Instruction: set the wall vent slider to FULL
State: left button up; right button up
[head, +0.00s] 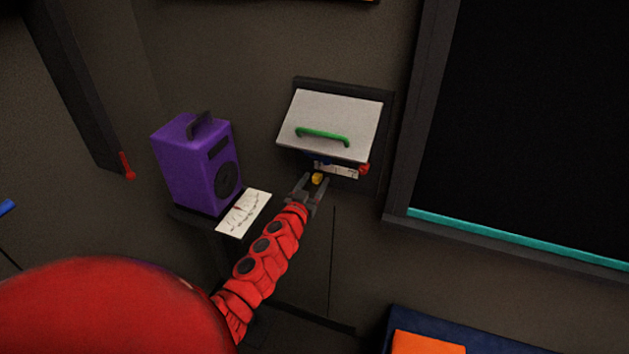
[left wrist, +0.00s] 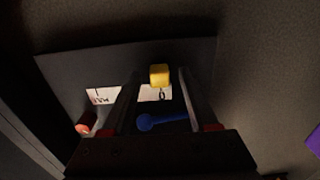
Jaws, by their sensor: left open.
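A dark wall panel (head: 385,125) has a pale flap (head: 335,118) with a green handle (head: 323,136), tilted out from the wall. Under it are a white marked strip (head: 342,171) and a yellow knob (head: 317,179), which looks like the slider's grip. My left gripper (head: 313,181) is open, its fingers on either side of the knob. In the left wrist view the yellow knob (left wrist: 159,75) shows between the fingertips; contact cannot be told. A mark like 0 shows beside it, and small blurred lettering on the strip (left wrist: 103,96) to the left. My right gripper is not in view.
A red knob (head: 364,169) sits at the panel's right, and a blue knobbed lever (left wrist: 148,122) shows near the strip. A dark framed board (head: 530,120) is at right.

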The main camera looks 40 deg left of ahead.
pick_arm(q)
grip_shut()
dwell(0.4)
dwell(1.1)
